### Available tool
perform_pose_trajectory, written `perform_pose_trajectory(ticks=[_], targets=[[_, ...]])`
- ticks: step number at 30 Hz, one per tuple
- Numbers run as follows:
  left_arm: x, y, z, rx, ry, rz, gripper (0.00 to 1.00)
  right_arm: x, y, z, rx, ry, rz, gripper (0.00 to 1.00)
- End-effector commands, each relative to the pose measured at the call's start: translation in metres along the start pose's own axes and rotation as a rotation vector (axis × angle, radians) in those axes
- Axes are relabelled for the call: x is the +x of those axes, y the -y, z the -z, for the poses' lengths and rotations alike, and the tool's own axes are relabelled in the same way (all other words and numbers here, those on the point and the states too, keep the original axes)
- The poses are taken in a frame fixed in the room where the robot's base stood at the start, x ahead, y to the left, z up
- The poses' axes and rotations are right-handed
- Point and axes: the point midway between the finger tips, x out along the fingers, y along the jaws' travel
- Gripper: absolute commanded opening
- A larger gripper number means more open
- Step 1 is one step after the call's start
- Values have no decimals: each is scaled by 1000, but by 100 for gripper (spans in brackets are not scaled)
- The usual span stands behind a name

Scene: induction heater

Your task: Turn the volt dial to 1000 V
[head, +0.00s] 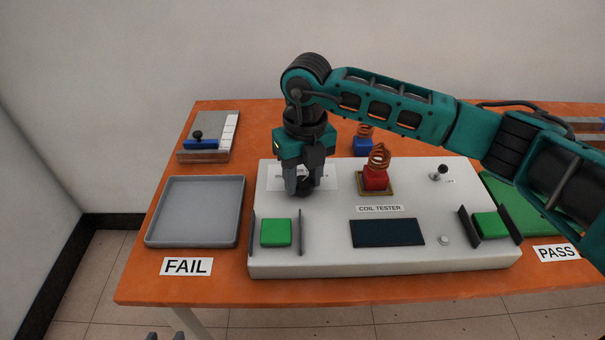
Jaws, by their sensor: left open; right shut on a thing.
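The white coil tester (340,262) stands on the orange table. My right gripper (304,188) reaches down to the tester's back left from the right side of the head view. It is shut on a dark round knob, the volt dial (304,187), with one finger on each side. The fingers hide most of the dial, and its pointer and setting cannot be read. A white label sheet (328,178) lies behind the dial, partly covered by the gripper. Only the fingertips of my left gripper (166,336) show at the bottom edge, open and away from the table.
A red coil block (375,179) sits on the tester, with a blue coil block (363,147) behind. Green buttons (276,232) lie between dark upright plates. The dark screen (387,233) is blank. A grey tray (195,240) is left, a green tray (533,215) right, a slider device (209,153) back left.

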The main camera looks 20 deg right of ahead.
Motion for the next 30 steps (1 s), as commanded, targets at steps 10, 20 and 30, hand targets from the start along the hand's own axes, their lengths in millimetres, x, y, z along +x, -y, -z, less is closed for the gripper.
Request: perform_pose_trajectory(ticks=[10, 20, 30], targets=[[0, 2, -2, 1, 5, 4, 43, -1, 0, 0, 117, 7, -1, 11], [-1, 2, -2, 1, 5, 5, 43, -1, 0, 0, 134, 8, -1, 12], [-2, 2, 0, 1, 2, 4, 43, -1, 0, 0, 132, 7, -1, 58]])
